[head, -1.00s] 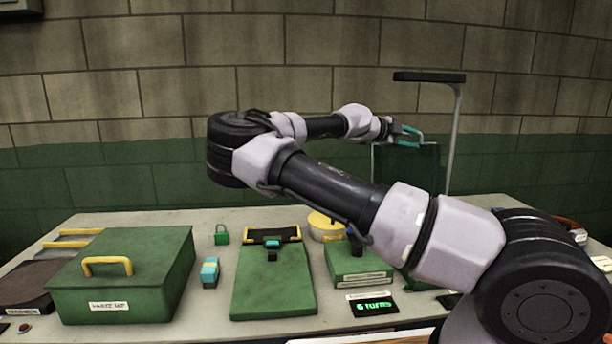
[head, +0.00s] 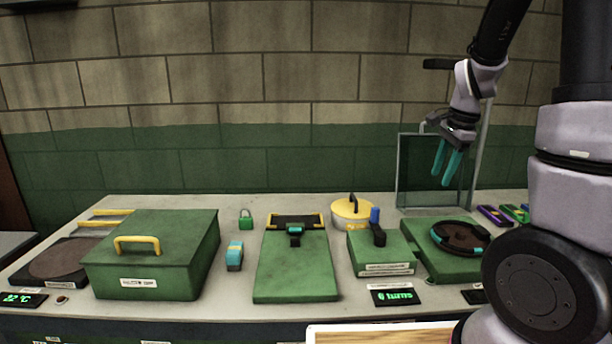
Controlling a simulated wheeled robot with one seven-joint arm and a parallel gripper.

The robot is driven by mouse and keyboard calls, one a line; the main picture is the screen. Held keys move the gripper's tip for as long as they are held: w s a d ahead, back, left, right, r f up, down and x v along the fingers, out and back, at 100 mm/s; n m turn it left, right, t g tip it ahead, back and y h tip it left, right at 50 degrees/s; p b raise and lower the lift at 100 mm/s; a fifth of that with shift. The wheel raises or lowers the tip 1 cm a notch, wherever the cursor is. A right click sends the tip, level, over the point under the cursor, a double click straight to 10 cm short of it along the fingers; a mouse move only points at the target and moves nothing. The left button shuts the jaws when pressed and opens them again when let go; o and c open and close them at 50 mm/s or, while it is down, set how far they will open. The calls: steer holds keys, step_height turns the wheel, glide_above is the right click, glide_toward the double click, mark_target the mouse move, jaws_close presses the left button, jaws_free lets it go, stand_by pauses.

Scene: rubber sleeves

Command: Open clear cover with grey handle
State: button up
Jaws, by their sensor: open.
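A clear, greenish panel with a thin grey edge (head: 415,168) stands upright at the back right of the table; I take it for the clear cover. Behind the green base box (head: 412,262), it looks raised off the box, whose dark round recess with teal pieces (head: 460,237) is exposed. I cannot make out the grey handle clearly. My gripper (head: 443,180) has teal fingers pointing down, apart and empty. It hangs in front of the panel's right part and hides some of it. Whether it touches the panel I cannot tell.
A grey post with a dark top bar (head: 440,64) rises beside the panel. To the left stand a small green box with a black and blue lever (head: 378,232), a yellow-lidded pot (head: 352,212), a green board (head: 296,268) and a large green box (head: 150,256).

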steer(key=s+a+r+n+t+y, duration=0.1)
steer(key=s+a+r+n+t, duration=0.1)
steer(key=s+a+r+n, duration=0.5)
steer(key=s+a+r+n+t, duration=0.25)
steer(key=s+r+n, duration=0.25)
steer(key=s+r, duration=0.45)
steer(key=w+d+f+n+g+h, duration=0.15)
steer(key=w+d+n+h, duration=0.4)
steer(key=w, duration=0.75)
steer(key=w+d+n+g+h, duration=0.35)
steer(key=w+d, duration=0.35)
steer(key=w, duration=0.7)
steer(key=w+f+n+t+h, duration=0.1)
steer(key=w+f+n+h, duration=0.1)
steer(key=w, duration=0.4)
steer(key=w+f+n+t+h, duration=0.1)
steer(key=w+f+n+h, duration=0.1)
steer(key=w, duration=0.5)
steer(key=w+f+n+t+h, duration=0.1)
steer(key=w+f+n+h, duration=0.1)
steer(key=w, duration=0.5)
steer(key=shift+w+f+n+h, duration=0.3)
steer(key=shift+n+h, duration=0.2)
steer(key=shift+n, duration=0.2)
steer(key=x, duration=1)
steer(key=shift+w+d+f, duration=0.1)
steer(key=shift+d+f, duration=0.05)
steer(key=shift+d, duration=0.2)
steer(key=shift+c, duration=0.4)
jaws_close()
